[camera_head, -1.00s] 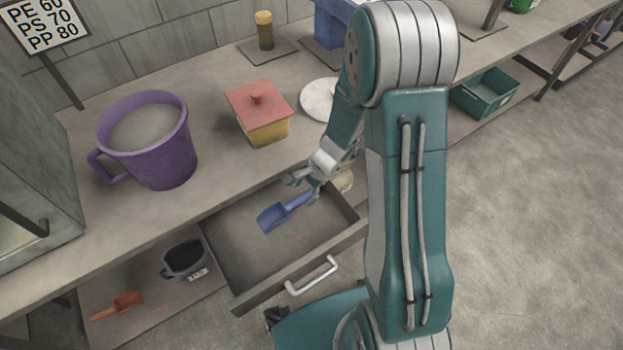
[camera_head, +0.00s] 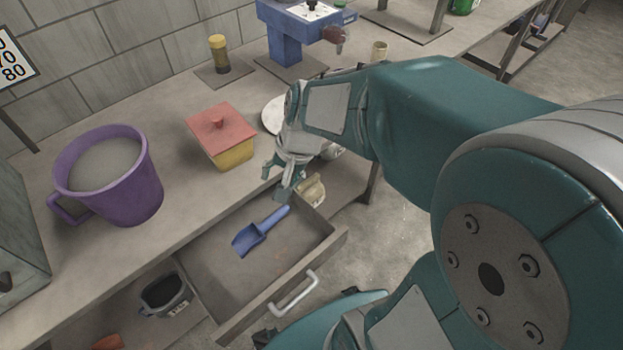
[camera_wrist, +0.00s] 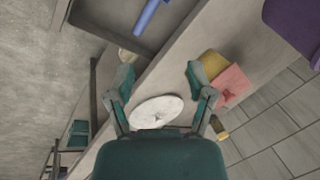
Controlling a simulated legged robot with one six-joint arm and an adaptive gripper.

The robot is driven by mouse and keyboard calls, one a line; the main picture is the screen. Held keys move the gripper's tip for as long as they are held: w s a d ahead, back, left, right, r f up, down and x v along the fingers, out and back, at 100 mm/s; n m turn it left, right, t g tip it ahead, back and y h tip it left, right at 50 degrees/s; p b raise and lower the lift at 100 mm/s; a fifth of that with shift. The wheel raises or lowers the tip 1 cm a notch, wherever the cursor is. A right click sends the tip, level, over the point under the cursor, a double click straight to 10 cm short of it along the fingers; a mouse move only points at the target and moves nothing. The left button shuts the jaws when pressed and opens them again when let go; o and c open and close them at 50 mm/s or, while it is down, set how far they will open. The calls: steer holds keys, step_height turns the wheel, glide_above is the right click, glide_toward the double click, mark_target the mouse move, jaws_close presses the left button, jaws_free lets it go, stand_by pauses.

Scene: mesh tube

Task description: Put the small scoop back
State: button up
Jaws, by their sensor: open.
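The small blue scoop (camera_head: 258,234) lies in the open drawer (camera_head: 215,268), its handle pointing to the drawer's back right. In the wrist view only part of the scoop's handle (camera_wrist: 148,14) shows at the top edge. My gripper (camera_head: 277,180) is above the drawer's back right corner, apart from the scoop. In the wrist view my gripper (camera_wrist: 160,78) has its two fingers spread wide with nothing between them. An orange scoop (camera_head: 108,343) shows partly on the lower shelf at the bottom left.
A purple mug (camera_head: 125,190) with pale contents and a red-lidded yellow box (camera_head: 222,142) stand on the bench. A white disc (camera_head: 272,115) lies behind my gripper. A dark cup (camera_head: 165,294) stands below, beside the drawer. A cream container (camera_head: 312,190) is near the drawer's right corner.

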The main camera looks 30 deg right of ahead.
steer(key=s+d+r+n+t+h, duration=0.1)
steer(key=s+r+n+t+h, duration=0.1)
steer(key=s+r+n, duration=0.4)
steer(key=shift+s+d+r+t+h, duration=0.35)
steer(key=shift+s+r+t, duration=0.25)
steer(key=shift+s+r, duration=1.45)
steer(key=shift+s+f, duration=0.2)
steer(key=shift+f, duration=0.05)
